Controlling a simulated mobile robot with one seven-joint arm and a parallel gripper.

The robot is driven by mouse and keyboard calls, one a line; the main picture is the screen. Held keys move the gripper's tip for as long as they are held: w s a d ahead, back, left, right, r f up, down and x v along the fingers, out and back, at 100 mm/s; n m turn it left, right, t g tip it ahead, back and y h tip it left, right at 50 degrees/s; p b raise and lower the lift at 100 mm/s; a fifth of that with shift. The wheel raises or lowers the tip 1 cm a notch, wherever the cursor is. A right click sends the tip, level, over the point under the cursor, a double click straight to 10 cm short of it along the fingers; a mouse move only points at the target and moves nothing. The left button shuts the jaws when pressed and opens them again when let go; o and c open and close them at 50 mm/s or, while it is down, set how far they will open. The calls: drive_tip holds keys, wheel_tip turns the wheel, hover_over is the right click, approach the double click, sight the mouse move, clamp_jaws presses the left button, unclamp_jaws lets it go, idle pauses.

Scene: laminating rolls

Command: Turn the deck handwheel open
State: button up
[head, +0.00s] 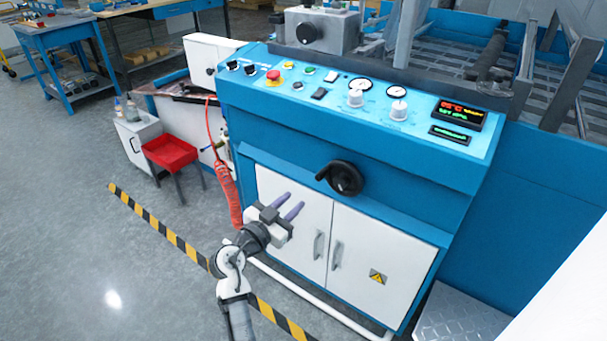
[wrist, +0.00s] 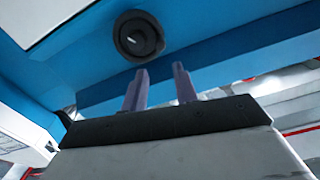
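The deck handwheel (head: 346,178) is a black round wheel with a side handle on the blue front of the machine, below the control panel. In the wrist view the dark round wheel (wrist: 139,36) shows at the top, beyond the fingertips and a little to the left. My gripper (head: 287,205) is in front of the white cabinet doors, lower and left of the wheel, apart from it. Its two purple fingers are spread with a gap between them, and nothing shows in the gap. The gripper also shows in the wrist view (wrist: 160,72).
The sloped control panel (head: 330,95) with knobs, gauges and a red button is above the wheel. White cabinet doors (head: 290,220) with handles are below. A red coiled hose (head: 229,190) hangs at the left.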

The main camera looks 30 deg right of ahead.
sight(317, 179)
drive_tip(key=p+x, duration=0.2)
drive_tip(key=x, duration=1.1)
drive_tip(key=shift+r, duration=0.15)
clamp_jaws()
